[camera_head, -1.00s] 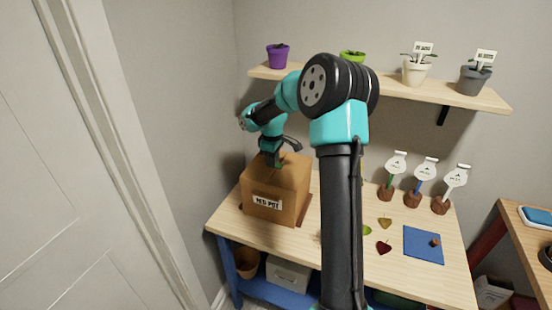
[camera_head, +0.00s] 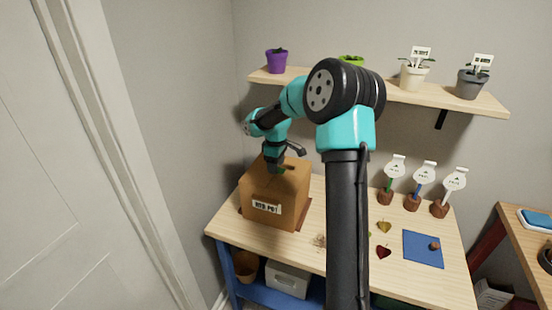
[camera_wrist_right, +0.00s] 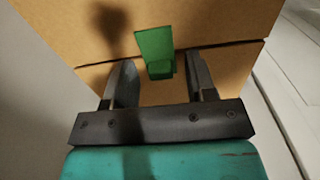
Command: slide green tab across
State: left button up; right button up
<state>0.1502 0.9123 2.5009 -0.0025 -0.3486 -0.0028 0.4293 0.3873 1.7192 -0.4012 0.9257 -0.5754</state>
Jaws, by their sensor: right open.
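The green tab (camera_wrist_right: 155,50) stands at a seam on top of the brown cardboard box (camera_wrist_right: 215,25) in the right wrist view. The box (camera_head: 262,190) sits at the left end of the table in the head view, with a white label on its front. My right gripper (camera_wrist_right: 160,80) is open, with one finger on each side of the tab's lower block and a gap visible on both sides. In the head view the right gripper (camera_head: 282,165) is over the box top. Its fingertips are partly hidden there. My left gripper is not in view.
The wooden table (camera_head: 340,250) holds a blue mat (camera_head: 422,252), loose leaves and several label stakes (camera_head: 424,180) to the right. A shelf (camera_head: 440,96) with potted plants runs above. A white door (camera_head: 60,160) is at the left.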

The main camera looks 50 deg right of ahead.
notch_tip(320, 180, up, 17)
jog(key=shift+r, duration=0.2)
dwell(0.4)
dwell(0.3)
jog(key=w+a+f+y, duration=0.1)
jog(key=w+a+f, duration=0.1)
jog(key=a+f, duration=0.6)
jog(key=w+a+f+y, duration=0.1)
jog(key=w+a+f, duration=0.2)
jog(key=a+f, duration=0.6)
jog(key=w+a+f+t+y, duration=0.1)
jog(key=w+a+f, duration=0.2)
jog(key=a+f, duration=0.5)
jog(key=shift+w+a+f+n, duration=0.1)
jog(key=shift+a+f+n, duration=0.1)
jog(key=shift+f, duration=1.15)
jog(key=shift+a+f+n, duration=0.1)
jog(key=shift+f+n, duration=0.1)
jog(key=shift+f, duration=1.15)
jog(key=s+a+f+m, duration=0.3)
jog(key=s+a+f, duration=0.2)
jog(key=s+f, duration=0.3)
jog(key=s+a+f+m, duration=0.3)
jog(key=s+f, duration=0.6)
jog(key=s, duration=0.6)
jog(key=a, duration=0.2)
jog(key=shift+s+a+f+m+y, duration=0.3)
jog(key=shift+s+m+y, duration=0.05)
jog(key=shift+m+y, duration=0.05)
